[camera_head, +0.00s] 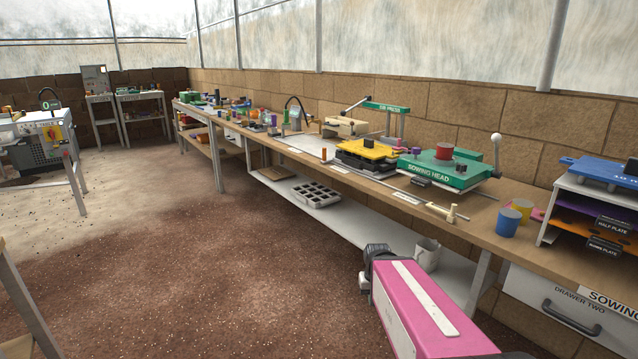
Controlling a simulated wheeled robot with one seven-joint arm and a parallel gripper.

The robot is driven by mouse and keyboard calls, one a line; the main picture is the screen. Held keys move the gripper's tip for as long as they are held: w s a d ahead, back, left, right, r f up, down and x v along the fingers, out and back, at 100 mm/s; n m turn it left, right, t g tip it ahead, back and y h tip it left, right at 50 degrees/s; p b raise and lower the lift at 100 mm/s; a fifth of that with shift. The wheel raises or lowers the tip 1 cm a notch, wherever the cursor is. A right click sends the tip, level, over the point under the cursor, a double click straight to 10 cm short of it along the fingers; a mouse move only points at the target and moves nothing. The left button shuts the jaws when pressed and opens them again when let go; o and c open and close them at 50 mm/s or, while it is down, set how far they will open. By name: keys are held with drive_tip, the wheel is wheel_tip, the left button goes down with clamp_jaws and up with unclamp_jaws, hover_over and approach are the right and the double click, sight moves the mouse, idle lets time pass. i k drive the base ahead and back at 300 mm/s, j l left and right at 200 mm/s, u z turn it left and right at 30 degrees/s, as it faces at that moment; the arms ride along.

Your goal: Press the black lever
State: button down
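No lever that is clearly black stands out in this head view. A lever with a pale round knob (496,138) stands upright at the right end of the green sowing head (440,168). The dib press (386,108) has a slanting grey handle (354,105) on its left. A thin black curved piece (300,104) rises from the bench behind, and I cannot tell whether it is a lever or a spout. A pink link of my arm reaches in at the bottom, far from these. No gripper fingers show.
The long wooden bench (480,228) runs along the brick wall. A yellow plate (366,149), a blue cup (508,222) and a plate rack (590,212) stand on it. A bucket (427,254) and a black tray (314,194) sit on the lower shelf.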

sight(368, 98)
drive_tip(key=i+j+z, duration=0.1)
drive_tip(key=i+j, duration=0.2)
drive_tip(key=i+j+z, duration=0.1)
drive_tip(key=i+j, duration=0.2)
drive_tip(key=j, duration=0.2)
drive_tip(key=i+j+z, duration=0.15)
drive_tip(key=i+j, duration=0.15)
drive_tip(key=j, duration=0.15)
drive_tip(key=i+j+z, duration=0.1)
drive_tip(key=i+j, duration=0.2)
drive_tip(key=j, duration=0.15)
drive_tip(key=i+j+z, duration=0.15)
drive_tip(key=j, duration=0.3)
drive_tip(key=i+j+z, duration=0.1)
drive_tip(key=j, duration=0.35)
drive_tip(key=i+j+z, duration=0.15)
drive_tip(key=j, duration=0.35)
drive_tip(key=i+j+z, duration=0.15)
drive_tip(key=j, duration=0.35)
drive_tip(key=i+j+z, duration=0.1)
drive_tip(key=j, duration=0.45)
drive_tip(key=k+j+z, duration=0.1)
drive_tip(key=j, duration=0.7)
drive_tip(key=k+j+z, duration=0.15)
drive_tip(key=j, duration=0.25)
